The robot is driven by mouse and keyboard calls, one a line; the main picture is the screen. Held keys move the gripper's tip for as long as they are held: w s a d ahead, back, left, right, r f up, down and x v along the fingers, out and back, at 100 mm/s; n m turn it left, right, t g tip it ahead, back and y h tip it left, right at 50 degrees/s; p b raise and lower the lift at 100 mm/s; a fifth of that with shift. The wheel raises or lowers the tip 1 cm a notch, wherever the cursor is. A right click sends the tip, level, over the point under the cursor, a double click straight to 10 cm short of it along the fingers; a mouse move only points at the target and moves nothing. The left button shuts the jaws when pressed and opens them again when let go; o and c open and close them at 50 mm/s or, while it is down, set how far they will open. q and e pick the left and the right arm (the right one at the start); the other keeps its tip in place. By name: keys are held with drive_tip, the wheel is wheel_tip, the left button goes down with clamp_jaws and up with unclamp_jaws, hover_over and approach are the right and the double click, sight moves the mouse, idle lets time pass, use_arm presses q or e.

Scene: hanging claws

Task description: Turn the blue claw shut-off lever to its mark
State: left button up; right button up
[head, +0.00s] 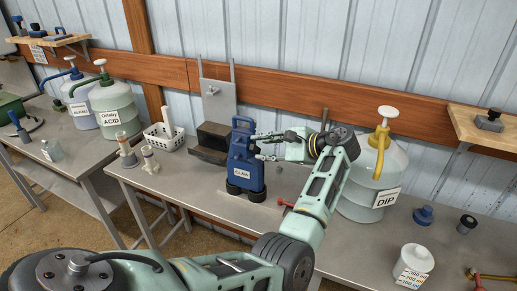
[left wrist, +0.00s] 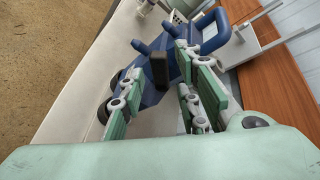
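The blue claw unit (head: 245,168) stands upright on the bench, with a white label on its front. It also shows in the left wrist view (left wrist: 208,32). A dark lever (left wrist: 160,68) stands out from the blue body there. My left gripper (head: 257,146) reaches the unit from the right in the head view. Its two fingers are apart, one on each side of the dark lever in the left wrist view (left wrist: 158,80). I cannot tell whether either finger touches it. The lever's mark cannot be made out. My right gripper is not in view.
A white DIP jug (head: 370,190) with a yellow pump stands right of my left arm. A dark block (head: 208,145) and white basket (head: 163,138) are left of the unit. A red-handled item (head: 285,202) lies near the arm. Bare bench (head: 200,195) shows in front.

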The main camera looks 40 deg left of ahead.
use_arm(q)
drive_tip(key=v, duration=0.9)
drive_tip(key=shift+o, duration=0.2)
